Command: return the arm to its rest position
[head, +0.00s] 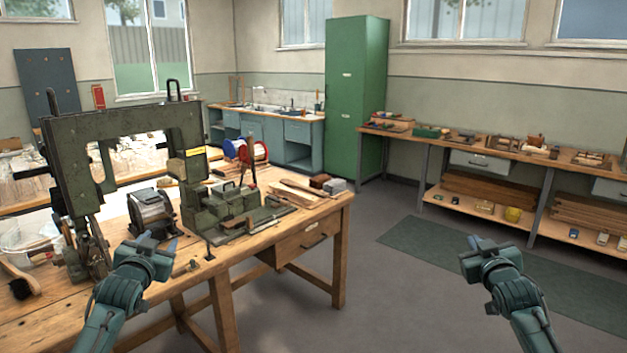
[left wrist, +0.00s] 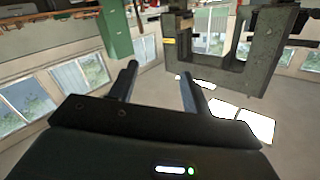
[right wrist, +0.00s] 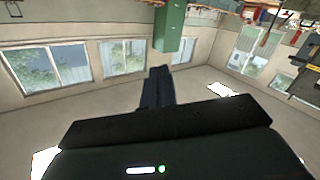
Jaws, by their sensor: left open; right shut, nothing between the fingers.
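My left gripper (head: 154,243) is held above the front edge of the wooden workbench, near the green machine frame. In the left wrist view its two fingers (left wrist: 158,82) stand apart with nothing between them. My right gripper (head: 481,242) is held over the open floor to the right of the bench. In the right wrist view its fingers (right wrist: 158,88) are together and hold nothing. Both grippers are clear of the bench objects as far as the head view shows.
The workbench (head: 310,227) carries a large green frame machine (head: 75,150), a dark motor-like unit (head: 152,212), a green fixture (head: 228,205) and wood strips. A brush (head: 20,285) lies at the left. A green cabinet (head: 352,100) and a side bench stand behind. Floor between is free.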

